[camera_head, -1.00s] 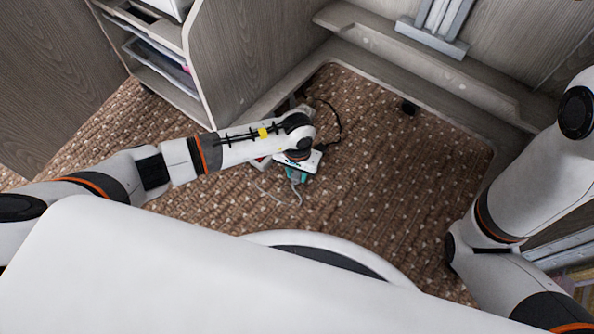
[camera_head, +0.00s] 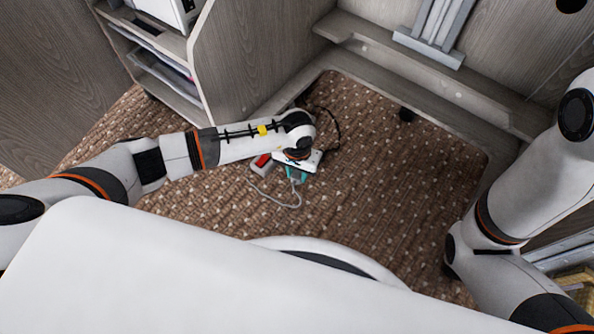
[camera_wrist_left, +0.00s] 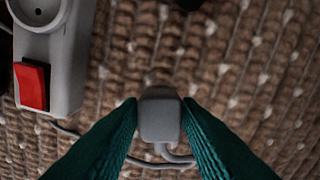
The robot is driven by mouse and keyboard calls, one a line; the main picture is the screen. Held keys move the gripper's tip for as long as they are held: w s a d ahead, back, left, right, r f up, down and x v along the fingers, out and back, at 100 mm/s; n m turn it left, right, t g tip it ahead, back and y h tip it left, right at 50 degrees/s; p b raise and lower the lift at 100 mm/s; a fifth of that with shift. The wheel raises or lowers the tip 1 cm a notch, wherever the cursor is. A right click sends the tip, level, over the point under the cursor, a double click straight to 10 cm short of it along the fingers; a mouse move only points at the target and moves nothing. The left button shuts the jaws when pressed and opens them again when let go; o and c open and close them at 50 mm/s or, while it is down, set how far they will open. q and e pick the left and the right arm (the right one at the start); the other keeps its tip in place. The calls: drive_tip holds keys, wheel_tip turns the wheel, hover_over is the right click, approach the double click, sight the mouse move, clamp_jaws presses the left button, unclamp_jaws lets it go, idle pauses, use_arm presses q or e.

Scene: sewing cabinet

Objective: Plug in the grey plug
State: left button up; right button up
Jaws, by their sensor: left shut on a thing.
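The grey plug (camera_wrist_left: 160,116) shows in the left wrist view between the two green fingers of my left gripper (camera_wrist_left: 160,118), which is shut on it. Its thin grey cord (camera_wrist_left: 172,153) trails from its lower side over the carpet. A light power strip (camera_wrist_left: 62,60) with a red switch (camera_wrist_left: 32,86) and a round socket (camera_wrist_left: 36,10) lies at the upper left of that view, apart from the plug. In the head view my left gripper (camera_head: 296,173) is down near the strip (camera_head: 262,165); my wrist hides part of it. My right gripper is out of view.
Brown dotted carpet (camera_head: 390,190) is clear to the right. A black cord (camera_head: 336,125) runs behind my left wrist. A wooden cabinet with shelves (camera_head: 240,60) stands at the left, and a low wooden ledge (camera_head: 440,80) borders the back.

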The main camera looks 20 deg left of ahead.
use_arm(q)
drive_tip(key=shift+r+p, duration=1.3)
drive_tip(key=shift+r, duration=0.35)
drive_tip(key=shift+w, duration=0.1)
drive_tip(key=shift+w+a+f+b, duration=0.1)
drive_tip(key=shift+w+a+b, duration=0.2)
drive_tip(key=shift+a, duration=0.05)
drive_tip(key=shift+w+a+b, duration=1.55)
drive_tip(key=shift+w+a, duration=0.3)
drive_tip(key=shift+w, duration=0.2)
drive_tip(key=shift+w+a+b, duration=1.5)
drive_tip(key=shift+w+a, duration=0.35)
drive_tip(key=shift+w, duration=0.15)
drive_tip(key=shift+w+a, duration=0.2)
drive_tip(key=shift+w, duration=0.05)
